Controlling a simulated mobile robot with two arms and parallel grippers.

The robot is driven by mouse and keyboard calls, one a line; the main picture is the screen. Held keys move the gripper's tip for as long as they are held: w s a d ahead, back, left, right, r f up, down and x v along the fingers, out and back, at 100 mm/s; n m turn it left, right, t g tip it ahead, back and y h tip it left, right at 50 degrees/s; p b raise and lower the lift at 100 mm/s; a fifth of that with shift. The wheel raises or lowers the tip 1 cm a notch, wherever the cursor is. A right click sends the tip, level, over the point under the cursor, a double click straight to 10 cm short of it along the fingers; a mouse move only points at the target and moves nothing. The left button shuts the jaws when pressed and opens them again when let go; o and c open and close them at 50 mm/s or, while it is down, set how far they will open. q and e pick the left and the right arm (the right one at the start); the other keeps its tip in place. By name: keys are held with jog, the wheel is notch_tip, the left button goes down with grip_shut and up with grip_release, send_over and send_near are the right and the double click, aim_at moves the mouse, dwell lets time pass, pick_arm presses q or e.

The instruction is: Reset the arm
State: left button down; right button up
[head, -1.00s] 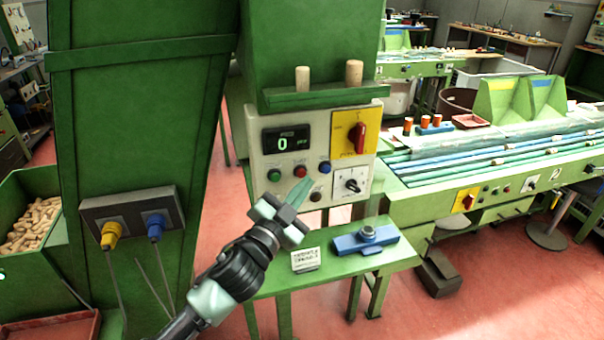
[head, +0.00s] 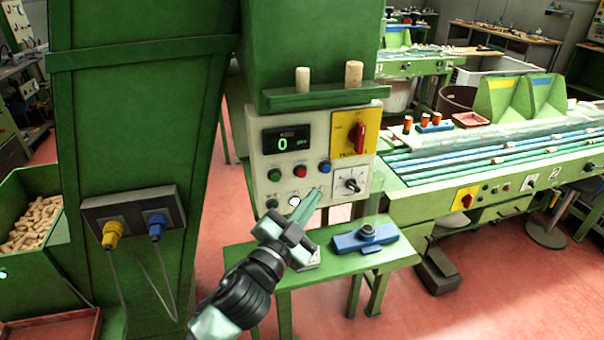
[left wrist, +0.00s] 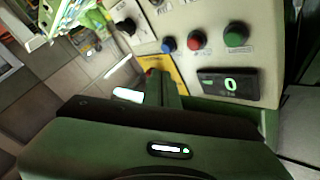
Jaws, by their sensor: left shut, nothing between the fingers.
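My left gripper (head: 316,192) is shut and empty. It points up at the lower part of the white control panel (head: 257,165), just right of a round white button (head: 295,201). In the picture it overlaps the panel; I cannot tell whether it touches. The panel has a display (head: 286,141) reading 0, green, red and blue buttons, a red switch (head: 359,138) on a yellow plate and a black knob (head: 352,185). The left wrist view shows the panel upside down, with the display (left wrist: 231,84) and the green gripper body below. My right gripper is not in view.
A green bench (head: 290,270) below carries a blue fixture (head: 365,239) and a partly hidden card. Two corks stand on the green ledge (head: 330,96) above. A bin of corks (head: 35,222) is at left and a conveyor (head: 500,160) at right.

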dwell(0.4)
